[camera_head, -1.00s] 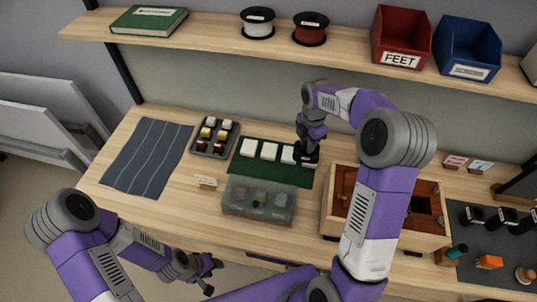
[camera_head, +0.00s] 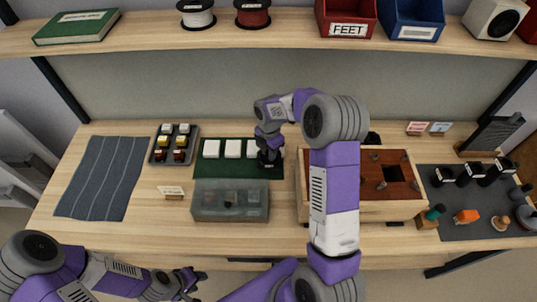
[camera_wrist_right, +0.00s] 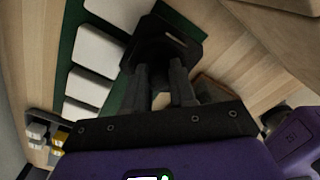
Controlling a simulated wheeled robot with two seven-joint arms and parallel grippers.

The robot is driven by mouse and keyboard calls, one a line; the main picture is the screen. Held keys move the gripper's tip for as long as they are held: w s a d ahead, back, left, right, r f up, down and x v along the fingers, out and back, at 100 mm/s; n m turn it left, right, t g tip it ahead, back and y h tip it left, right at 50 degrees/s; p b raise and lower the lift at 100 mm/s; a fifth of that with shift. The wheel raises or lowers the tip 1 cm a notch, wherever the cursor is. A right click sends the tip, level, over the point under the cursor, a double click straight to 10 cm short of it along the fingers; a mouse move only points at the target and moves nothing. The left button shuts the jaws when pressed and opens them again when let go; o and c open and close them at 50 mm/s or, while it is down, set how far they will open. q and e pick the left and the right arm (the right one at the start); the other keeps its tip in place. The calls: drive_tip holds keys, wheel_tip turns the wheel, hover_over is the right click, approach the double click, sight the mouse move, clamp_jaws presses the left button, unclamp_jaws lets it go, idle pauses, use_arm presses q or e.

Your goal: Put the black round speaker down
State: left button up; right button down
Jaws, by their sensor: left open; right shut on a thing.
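My right gripper (camera_head: 269,150) is over the right end of the dark green mat (camera_head: 213,170). It is shut on the black speaker (camera_wrist_right: 165,50), which shows dark between and beyond the fingertips in the right wrist view. In the head view the speaker (camera_head: 270,159) is low over the mat, beside the row of white square pads (camera_head: 233,149). I cannot tell whether it touches the mat. The gripper hides part of it. My left gripper (camera_head: 192,281) is open and empty, low in front of the table edge.
A clear-lidded box (camera_head: 230,206) stands just in front of the green mat. A wooden box (camera_head: 385,208) is to the right. A grey tray of small blocks (camera_head: 160,144) and a striped cloth (camera_head: 98,180) lie left. Black cups (camera_head: 443,176) stand on a dark mat at right.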

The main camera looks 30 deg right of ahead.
drive_tip(key=shift+f, duration=0.75)
drive_tip(key=c, duration=0.9)
unclamp_jaws()
drive_tip(key=shift+f, duration=0.15)
drive_tip(key=shift+r, duration=0.35)
wheel_tip(320, 180, up, 12)
drive_tip(key=shift+f+p, duration=0.15)
drive_tip(key=shift+p, duration=0.85)
